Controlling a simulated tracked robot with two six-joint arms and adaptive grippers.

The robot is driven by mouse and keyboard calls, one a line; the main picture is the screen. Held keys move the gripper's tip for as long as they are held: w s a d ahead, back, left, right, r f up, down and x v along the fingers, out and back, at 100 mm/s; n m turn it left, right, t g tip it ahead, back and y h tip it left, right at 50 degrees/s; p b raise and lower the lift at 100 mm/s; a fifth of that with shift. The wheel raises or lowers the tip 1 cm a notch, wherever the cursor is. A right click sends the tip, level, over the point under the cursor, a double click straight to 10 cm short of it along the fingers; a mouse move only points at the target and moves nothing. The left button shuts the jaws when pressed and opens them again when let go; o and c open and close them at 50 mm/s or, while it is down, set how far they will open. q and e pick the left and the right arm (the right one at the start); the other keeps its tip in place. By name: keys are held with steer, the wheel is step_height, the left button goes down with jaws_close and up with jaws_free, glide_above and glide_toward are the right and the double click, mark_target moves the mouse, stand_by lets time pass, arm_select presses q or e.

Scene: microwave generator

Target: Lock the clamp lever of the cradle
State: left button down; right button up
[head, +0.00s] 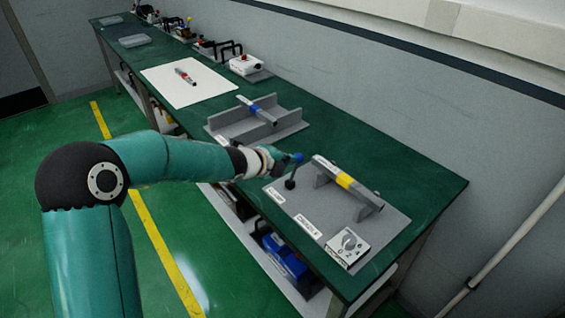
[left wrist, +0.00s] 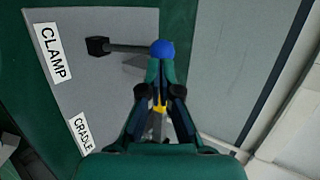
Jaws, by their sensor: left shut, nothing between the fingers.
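The clamp lever has a black pivot block (left wrist: 97,46), a dark shaft and a blue ball knob (left wrist: 162,48). In the head view the knob (head: 298,157) stands up and slightly right of its pivot (head: 290,184), so the lever is raised. The cradle (head: 290,204) is a grey plate with supports carrying a grey tube with a yellow band (head: 346,181). My left gripper (head: 279,161) is shut and empty at the knob's left. In the left wrist view its fingertips (left wrist: 161,66) overlap the knob's lower edge; I cannot tell whether they touch.
A dial box (head: 348,246) sits at the plate's front corner. A second grey holder (head: 257,122) with a blue-banded tube is farther back, near my left forearm. A white board (head: 189,81) lies beyond. The wall runs behind the green bench (head: 420,182); its right end is clear.

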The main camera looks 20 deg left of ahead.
arm_select(q)
steer(key=p+v, duration=0.1)
steer(key=v, duration=1.1)
steer(key=shift+a+f+p, duration=0.2)
steer(key=shift+f+p, duration=0.05)
steer(key=shift+p, duration=0.1)
steer(key=shift+s, duration=0.1)
